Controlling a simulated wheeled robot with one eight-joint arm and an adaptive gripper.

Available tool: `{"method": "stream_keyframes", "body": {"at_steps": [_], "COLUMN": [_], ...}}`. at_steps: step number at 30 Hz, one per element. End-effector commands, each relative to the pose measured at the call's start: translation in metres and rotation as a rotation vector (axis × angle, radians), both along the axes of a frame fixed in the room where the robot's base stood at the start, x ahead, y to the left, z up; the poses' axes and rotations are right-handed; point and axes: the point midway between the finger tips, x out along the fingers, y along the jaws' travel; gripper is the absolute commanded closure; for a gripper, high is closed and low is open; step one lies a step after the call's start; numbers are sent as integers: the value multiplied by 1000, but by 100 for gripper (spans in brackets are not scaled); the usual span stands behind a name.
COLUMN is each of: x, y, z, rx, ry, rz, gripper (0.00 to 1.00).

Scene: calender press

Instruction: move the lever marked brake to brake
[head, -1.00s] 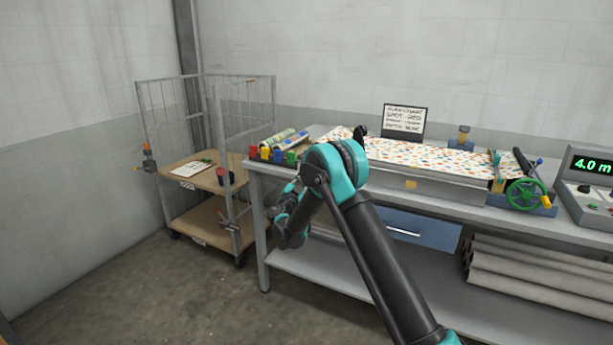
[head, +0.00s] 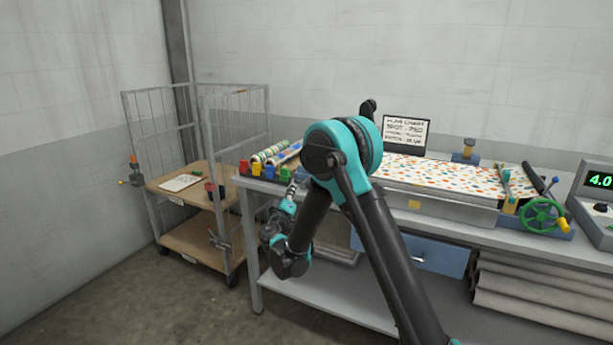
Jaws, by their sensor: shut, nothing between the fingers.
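No label reading brake can be made out. Handles show on the wire cart: one with an orange and yellow end at the left post (head: 134,172), a red and black one at the near post (head: 211,190), and a dark one low on that post (head: 220,241). Which, if any, is the brake lever, I cannot tell. My gripper (head: 290,196) is small and partly hidden by my own arm. It is shut and empty, in front of the bench's left end and right of the cart, apart from the cart's handles.
Cardboard tubes (head: 520,290) lie below. Floor in front of the cart is clear.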

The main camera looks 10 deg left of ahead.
Motion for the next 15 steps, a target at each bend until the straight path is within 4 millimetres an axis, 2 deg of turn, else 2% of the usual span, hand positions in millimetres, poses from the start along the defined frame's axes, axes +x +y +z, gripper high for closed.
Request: {"method": "stream_keyframes", "body": {"at_steps": [3,7,11,15], "x": [-8,-4,13,39], "y": [0,0,-2,-4], "z": [2,3,6,11], "rx": [-77,-101,-100,-99], "ry": [8,10,9,9], "rz": [-3,-6,-9,-10], "gripper": [100,100,100,100]}}
